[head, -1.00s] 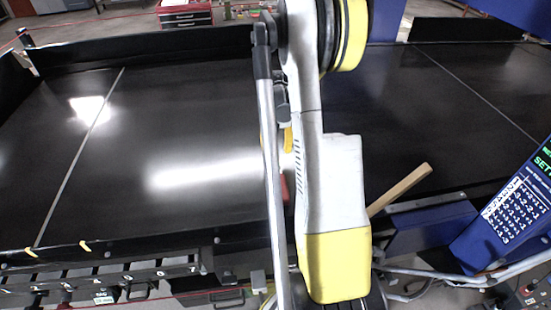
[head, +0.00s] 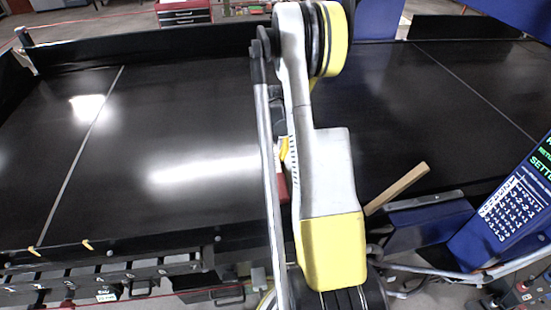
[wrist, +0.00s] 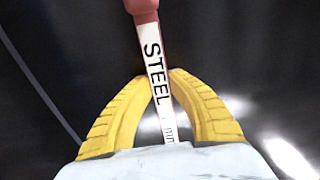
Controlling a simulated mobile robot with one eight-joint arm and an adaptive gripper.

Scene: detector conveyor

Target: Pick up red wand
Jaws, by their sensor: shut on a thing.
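The red wand (wrist: 142,8) has a red end and a white label reading "STEEL" in the wrist view. My gripper (wrist: 160,82) has its two yellow fingers closed in on the white labelled part. The red end points away from my gripper, and the other end is hidden behind the pale gripper body. In the head view a short red part of the wand (head: 282,187) shows beside my arm, just below the yellow fingers of my gripper (head: 284,149). My arm hides most of it there.
A wide black conveyor belt (head: 180,125) fills the middle and has much bare room on the left. A wooden stick (head: 398,188) lies at its near edge on the right. A blue control panel (head: 515,205) stands at far right.

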